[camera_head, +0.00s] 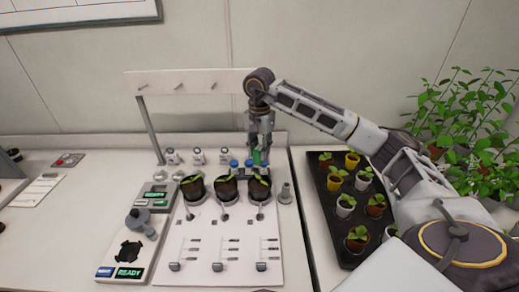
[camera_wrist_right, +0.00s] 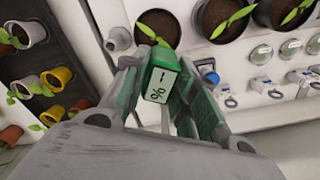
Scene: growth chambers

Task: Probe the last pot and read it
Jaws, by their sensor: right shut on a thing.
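Three dark pots with seedlings stand in a row on the white board: left pot (camera_head: 193,189), middle pot (camera_head: 226,188) and right pot (camera_head: 259,188). My right gripper (camera_head: 259,158) is shut on a green handheld probe (camera_wrist_right: 162,80), just behind the right pot in the head view. In the right wrist view the probe sits between the fingers, its small screen showing a dash and a percent sign. Its tip is hidden, so I cannot tell whether it touches soil. Pots also show at the top of the wrist view (camera_wrist_right: 158,27). My left gripper is out of view.
A black tray (camera_head: 333,222) of small coloured pots lies to the right. A device with a green READY screen (camera_head: 129,272) is at front left. A rail with pegs (camera_head: 185,82) stands behind.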

